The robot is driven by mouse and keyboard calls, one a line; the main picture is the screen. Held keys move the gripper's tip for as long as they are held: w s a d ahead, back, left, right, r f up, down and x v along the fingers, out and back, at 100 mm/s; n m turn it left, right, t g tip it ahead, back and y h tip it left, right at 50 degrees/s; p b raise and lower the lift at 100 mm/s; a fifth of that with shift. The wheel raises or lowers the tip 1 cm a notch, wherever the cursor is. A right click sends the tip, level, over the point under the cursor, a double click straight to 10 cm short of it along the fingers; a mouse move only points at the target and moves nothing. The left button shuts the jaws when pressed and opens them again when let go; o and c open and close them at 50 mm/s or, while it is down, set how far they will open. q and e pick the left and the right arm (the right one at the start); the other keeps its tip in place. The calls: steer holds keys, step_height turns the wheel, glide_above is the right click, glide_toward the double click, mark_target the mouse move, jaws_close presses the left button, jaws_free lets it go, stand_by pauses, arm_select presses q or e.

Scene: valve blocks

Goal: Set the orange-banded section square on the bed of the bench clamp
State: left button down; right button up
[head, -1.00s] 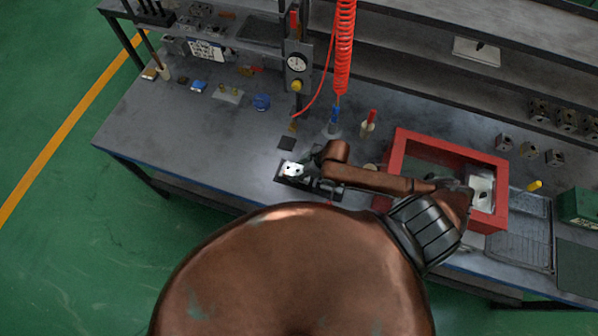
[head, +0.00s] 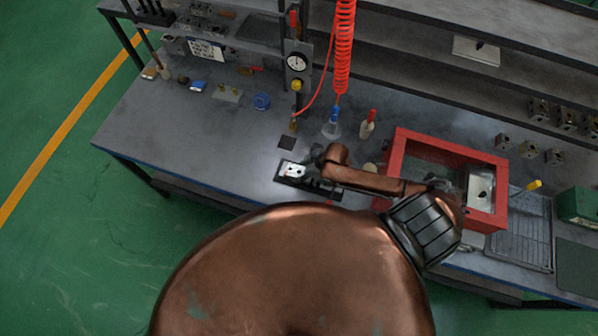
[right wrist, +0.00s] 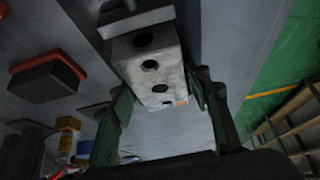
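A pale metal block with dark holes (head: 293,170) rests on the left end of the dark bench clamp (head: 322,190), roughly in line with it. In the right wrist view the block (right wrist: 150,62) lies against a light clamp jaw (right wrist: 136,20); a small orange mark shows at its near end. Whether it sits fully square is hard to tell. My right gripper (head: 318,156) is just right of the block. In the right wrist view its green fingers (right wrist: 162,98) stand apart, wider than the block's near end. My left gripper is not in view.
A red-framed box (head: 398,152) stands right of the clamp, under my right forearm. A red coiled hose (head: 344,50) hangs behind, near a gauge post (head: 297,65). A red-topped bottle (head: 369,122) stands behind the gripper. The bench left of the clamp is mostly clear.

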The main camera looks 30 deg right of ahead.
steer(key=o, duration=0.3)
steer(key=shift+r, duration=0.2)
steer(key=v, duration=1.2)
steer(key=shift+f, duration=0.1)
